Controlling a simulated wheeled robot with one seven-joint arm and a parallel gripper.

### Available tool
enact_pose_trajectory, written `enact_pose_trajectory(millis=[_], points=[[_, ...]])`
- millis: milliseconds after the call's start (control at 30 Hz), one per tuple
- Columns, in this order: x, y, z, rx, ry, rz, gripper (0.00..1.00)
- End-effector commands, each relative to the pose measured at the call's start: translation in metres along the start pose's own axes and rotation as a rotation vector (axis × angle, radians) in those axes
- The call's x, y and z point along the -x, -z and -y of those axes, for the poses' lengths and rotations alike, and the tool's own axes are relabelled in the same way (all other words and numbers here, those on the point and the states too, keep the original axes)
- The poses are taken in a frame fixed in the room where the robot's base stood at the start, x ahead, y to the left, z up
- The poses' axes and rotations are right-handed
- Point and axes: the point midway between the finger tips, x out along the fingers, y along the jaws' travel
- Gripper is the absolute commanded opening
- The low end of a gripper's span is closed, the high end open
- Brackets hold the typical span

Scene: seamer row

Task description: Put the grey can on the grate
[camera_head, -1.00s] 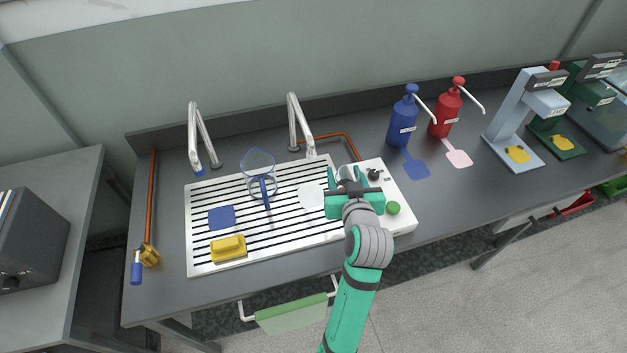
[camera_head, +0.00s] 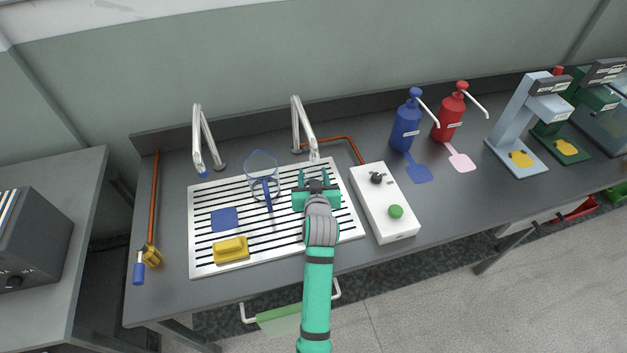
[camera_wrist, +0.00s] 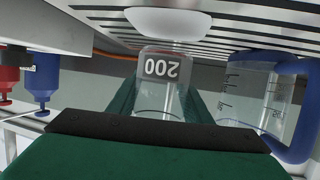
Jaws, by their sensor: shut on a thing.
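My gripper (camera_head: 313,179) is over the right part of the white, black-slotted grate (camera_head: 280,244). It is shut on a clear can with a dark grey "200" label (camera_wrist: 161,67). The wrist view is upside down, so the can's base points to the top of that picture. The can's base appears close to a white round patch (camera_wrist: 170,22) on the grate; whether it touches cannot be told. In the head view my gripper hides the patch and most of the can.
A clear jug with a blue handle (camera_head: 262,165) stands left of my gripper on the grate. A blue patch (camera_head: 225,218) and a yellow sponge (camera_head: 231,250) lie further left. A tap (camera_head: 301,125) stands behind. A white box with a green button (camera_head: 396,211) is at right.

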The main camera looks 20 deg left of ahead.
Motion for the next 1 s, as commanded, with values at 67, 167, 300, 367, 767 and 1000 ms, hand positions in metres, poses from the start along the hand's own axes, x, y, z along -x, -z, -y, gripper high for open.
enact_pose_trajectory(millis=[67,167,300,367,767,1000], points=[[-0.003,-0.013,-0.001,-0.002,-0.002,0.005,0.21],[-0.006,-0.02,-0.002,-0.002,-0.003,0.003,0.21],[-0.007,-0.022,-0.002,-0.002,-0.003,0.002,0.21],[-0.007,-0.022,-0.002,-0.002,-0.003,0.001,0.21],[-0.008,-0.024,-0.002,-0.001,-0.002,0.001,0.64],[-0.007,-0.022,-0.002,-0.001,-0.002,0.001,0.64]])
